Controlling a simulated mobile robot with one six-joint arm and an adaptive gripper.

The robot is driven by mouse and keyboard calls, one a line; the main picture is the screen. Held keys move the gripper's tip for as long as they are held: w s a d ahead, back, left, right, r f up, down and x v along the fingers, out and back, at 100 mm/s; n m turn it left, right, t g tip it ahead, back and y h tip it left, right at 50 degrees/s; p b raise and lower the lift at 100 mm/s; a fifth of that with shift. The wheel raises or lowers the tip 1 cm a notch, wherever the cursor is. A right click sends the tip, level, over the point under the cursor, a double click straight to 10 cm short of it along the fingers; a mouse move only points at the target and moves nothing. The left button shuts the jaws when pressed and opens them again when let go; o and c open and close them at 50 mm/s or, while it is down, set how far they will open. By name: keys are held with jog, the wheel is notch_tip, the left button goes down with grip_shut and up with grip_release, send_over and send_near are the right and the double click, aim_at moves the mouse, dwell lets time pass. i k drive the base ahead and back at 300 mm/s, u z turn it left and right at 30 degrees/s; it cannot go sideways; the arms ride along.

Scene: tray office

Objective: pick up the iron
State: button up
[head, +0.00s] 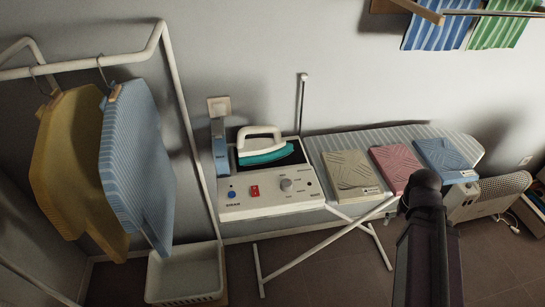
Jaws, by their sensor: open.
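The iron (265,154) has a white handle and upper body and a teal lower part. It rests on the dark plate of a white steam station (250,211), which stands on the left end of the ironing board (322,143). The station's front panel has a blue button, a red switch and a grey knob. Nothing holds the iron, and its handle is uncovered. My dark arm rises at the lower right, well to the right of the iron and apart from it. My gripper itself does not show.
Beige (351,177), pink (395,168) and blue (444,159) folded cloths lie on the board. A thin upright rod (301,105) stands behind the station. Left are a white rack (181,95) with hanging shirts and a white basket (186,273). A heater (493,196) stands right.

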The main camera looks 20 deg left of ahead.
aim_at(251, 152)
jog(key=z, duration=0.15)
jog(key=k, duration=0.5)
jog(key=u, duration=0.85)
jog(key=i, duration=0.6)
jog(key=z, duration=0.15)
